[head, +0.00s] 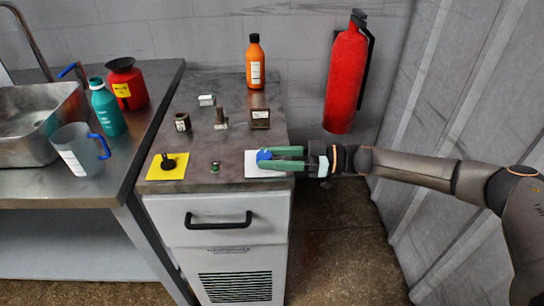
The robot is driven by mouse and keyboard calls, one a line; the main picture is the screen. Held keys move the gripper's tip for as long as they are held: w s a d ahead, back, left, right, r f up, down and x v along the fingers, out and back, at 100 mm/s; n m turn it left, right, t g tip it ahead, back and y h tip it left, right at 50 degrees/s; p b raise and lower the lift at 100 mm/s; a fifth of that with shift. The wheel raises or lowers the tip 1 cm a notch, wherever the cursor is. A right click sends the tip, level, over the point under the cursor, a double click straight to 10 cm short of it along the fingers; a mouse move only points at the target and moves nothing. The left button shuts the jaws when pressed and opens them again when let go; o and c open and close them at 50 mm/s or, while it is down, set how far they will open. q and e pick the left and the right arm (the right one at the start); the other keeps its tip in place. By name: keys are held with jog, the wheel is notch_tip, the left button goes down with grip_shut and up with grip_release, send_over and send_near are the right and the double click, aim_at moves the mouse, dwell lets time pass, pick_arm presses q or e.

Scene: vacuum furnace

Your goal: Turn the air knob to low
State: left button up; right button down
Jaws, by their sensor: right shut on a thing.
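A blue knob (262,155) sits on a white plate (251,171) at the front right corner of the grey cabinet top. My right gripper (265,159) reaches in from the right with green fingers, one on each side of the blue knob, and is shut on it. The fingers partly cover the knob and plate, so I cannot read the knob's setting or any label. My left gripper is out of view.
A yellow plate with a black knob (168,162) is at the front left of the cabinet top (215,150). Several small parts and an orange bottle (255,62) stand behind. A red extinguisher (346,78) hangs at the back wall. A sink counter with jugs is left.

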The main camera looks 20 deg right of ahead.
jog(key=n+g+b, duration=0.2)
jog(key=g, duration=0.1)
jog(key=shift+w+f+y, duration=0.15)
jog(key=shift+w+y, duration=0.1)
jog(key=shift+y, duration=0.15)
jog(key=shift+n+g+b, duration=0.4)
jog(key=shift+g+b, duration=0.1)
jog(key=shift+g, duration=0.1)
jog(key=shift+r+n+g, duration=0.2)
jog(key=shift+n+g, duration=0.1)
jog(key=shift+g, duration=0.2)
jog(key=shift+c, duration=1.9)
grip_release()
